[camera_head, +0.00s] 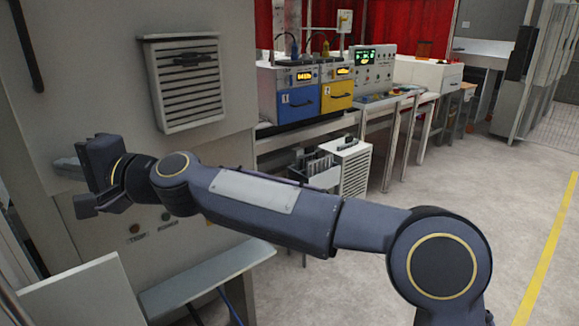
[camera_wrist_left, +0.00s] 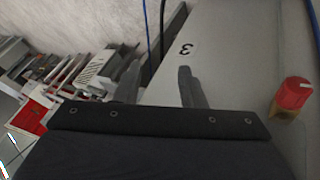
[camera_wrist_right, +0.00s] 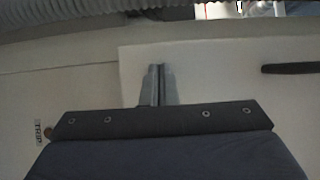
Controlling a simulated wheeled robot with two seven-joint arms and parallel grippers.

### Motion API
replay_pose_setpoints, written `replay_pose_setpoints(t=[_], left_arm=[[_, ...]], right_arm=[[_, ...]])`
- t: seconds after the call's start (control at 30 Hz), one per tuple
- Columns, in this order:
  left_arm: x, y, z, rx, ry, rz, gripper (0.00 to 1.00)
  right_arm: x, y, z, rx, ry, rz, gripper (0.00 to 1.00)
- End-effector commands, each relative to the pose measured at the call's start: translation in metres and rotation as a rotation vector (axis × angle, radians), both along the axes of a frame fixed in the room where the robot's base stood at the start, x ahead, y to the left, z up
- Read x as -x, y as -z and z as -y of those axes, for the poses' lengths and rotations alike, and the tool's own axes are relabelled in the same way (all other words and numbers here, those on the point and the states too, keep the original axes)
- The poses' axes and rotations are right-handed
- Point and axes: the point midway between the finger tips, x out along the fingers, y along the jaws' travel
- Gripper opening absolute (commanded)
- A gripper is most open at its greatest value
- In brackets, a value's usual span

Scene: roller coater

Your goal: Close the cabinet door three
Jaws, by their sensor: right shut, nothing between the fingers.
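A pale grey panel marked 3 (camera_wrist_left: 215,40), which looks like cabinet door three, fills the right of the left wrist view. My left gripper (camera_wrist_left: 160,85) is open, its fingers apart near that panel, one by its edge and one over its face; contact cannot be told. My left gripper does not show in the head view. My right gripper (camera_head: 68,168) is at the left of the head view before the grey machine cabinet (camera_head: 95,75). In the right wrist view its fingers (camera_wrist_right: 160,85) are together and empty, in front of a pale panel (camera_wrist_right: 215,80).
A red knob (camera_wrist_left: 293,93) sits beside the numbered panel. A dark bar handle (camera_wrist_right: 290,68) is on the pale panel. A flat grey panel (camera_head: 205,280) juts out low, with blue cables below. Benches with instruments (camera_head: 300,90) stand behind; the floor (camera_head: 500,210) at right is clear.

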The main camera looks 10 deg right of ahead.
Motion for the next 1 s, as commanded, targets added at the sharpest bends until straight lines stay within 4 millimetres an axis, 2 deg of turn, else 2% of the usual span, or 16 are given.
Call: replay_pose_setpoints(t=[0.1, 0.43, 0.7, 1.0], left_arm=[[0.0, -0.014, 0.0, 0.0, 0.0, 0.0, 0.36], [0.0, -0.032, 0.0, 0.0, 0.0, 0.0, 0.36], [0.0, -0.036, 0.0, 0.0, 0.0, 0.0, 0.36], [0.0, -0.037, 0.0, 0.0, 0.0, 0.0, 0.36]], right_arm=[[-0.015, -0.003, -0.013, 0.001, -0.006, -0.002, 0.0], [-0.045, -0.002, -0.036, 0.001, -0.012, 0.0, 0.0], [-0.056, -0.001, -0.042, -0.001, -0.009, 0.003, 0.0], [-0.059, -0.003, -0.041, -0.003, -0.004, 0.005, 0.0]])
